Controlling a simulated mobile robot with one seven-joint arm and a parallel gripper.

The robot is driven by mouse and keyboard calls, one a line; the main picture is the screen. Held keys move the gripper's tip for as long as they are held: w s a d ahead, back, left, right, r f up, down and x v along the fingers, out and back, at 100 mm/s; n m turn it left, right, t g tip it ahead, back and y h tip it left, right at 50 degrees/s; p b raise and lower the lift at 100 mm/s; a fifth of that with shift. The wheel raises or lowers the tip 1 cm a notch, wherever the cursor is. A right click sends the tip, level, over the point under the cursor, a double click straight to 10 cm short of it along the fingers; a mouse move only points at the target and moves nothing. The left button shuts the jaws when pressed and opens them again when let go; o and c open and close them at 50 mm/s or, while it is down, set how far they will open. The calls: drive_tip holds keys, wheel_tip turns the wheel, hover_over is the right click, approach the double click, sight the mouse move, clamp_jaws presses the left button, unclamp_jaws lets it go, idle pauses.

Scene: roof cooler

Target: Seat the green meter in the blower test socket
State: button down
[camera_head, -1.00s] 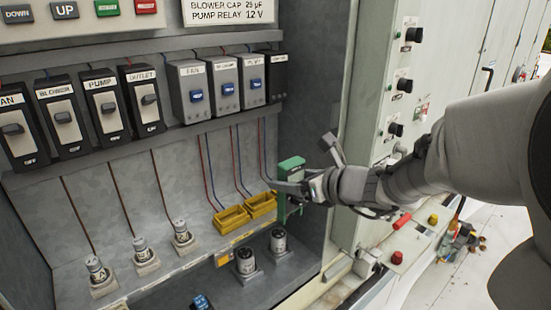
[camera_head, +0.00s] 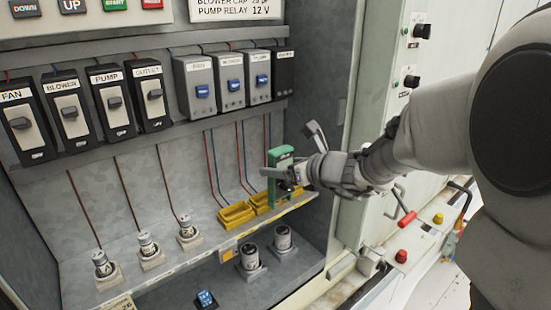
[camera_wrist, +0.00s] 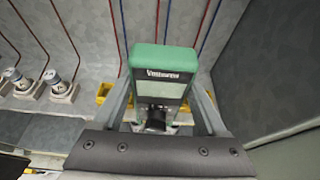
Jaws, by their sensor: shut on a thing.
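The green meter (camera_head: 279,158) is upright in my gripper (camera_head: 290,177) at the right end of the shelf in the head view. The wrist view shows its green top and dark face (camera_wrist: 160,75) between my two fingers (camera_wrist: 165,110), which are shut on it. Yellow open-topped sockets (camera_head: 236,214) stand on the shelf behind and left of the meter. Another yellow socket (camera_head: 261,203) is partly hidden by the meter. Yellow edges also show beside the meter in the wrist view (camera_wrist: 103,93). I cannot read which socket is the blower one, nor tell whether the meter's base touches anything.
Several capacitors (camera_head: 188,228) stand in holders on the shelf's left, with two more (camera_head: 283,238) on the level below. Red and blue wires run down the back wall from grey switch units (camera_head: 231,82). The cabinet's side wall (camera_head: 320,140) is close on the right.

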drive_tip(key=f+b+x, duration=0.1)
drive_tip(key=b+x, duration=0.2)
drive_tip(key=x, duration=0.4)
idle(1.2)
drive_tip(key=shift+f+b, duration=0.4)
drive_tip(key=shift+b, duration=0.4)
idle(1.1)
unclamp_jaws()
drive_tip(key=shift+f, duration=0.1)
drive_tip(key=shift+s, duration=0.1)
